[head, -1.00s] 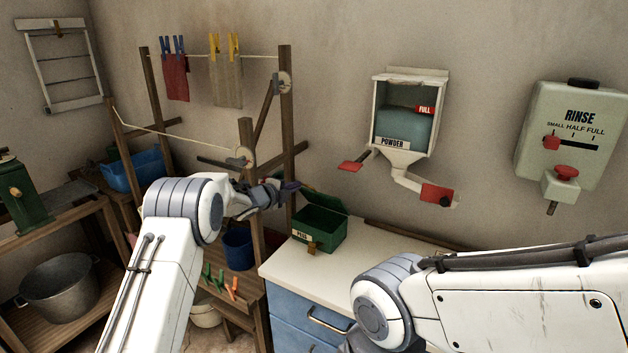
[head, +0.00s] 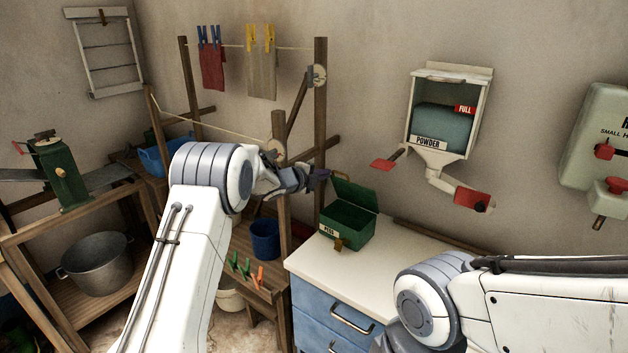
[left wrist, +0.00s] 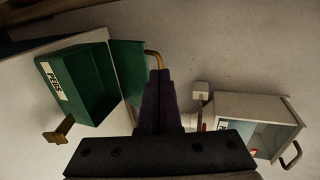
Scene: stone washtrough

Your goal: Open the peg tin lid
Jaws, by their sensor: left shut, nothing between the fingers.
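The green peg tin (head: 344,233), labelled PEGS, stands on the left end of the white counter. Its lid (head: 354,194) stands open, raised at the back left and leaning back. A brass clasp (head: 339,244) hangs at the tin's front. My left gripper (head: 322,174) is shut and empty, just left of the raised lid and level with its top. In the left wrist view the tin (left wrist: 85,88) looks empty, and the lid (left wrist: 128,70) lies beside the shut dark fingers (left wrist: 158,78); whether they touch it I cannot tell. My right gripper is out of view.
The white counter (head: 350,277) is bare in front of the tin. A powder dispenser (head: 441,125) with red paddles hangs on the wall to the right. A wooden drying frame (head: 320,125) stands behind my left gripper. A blue bucket (head: 265,239) stands left of the counter.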

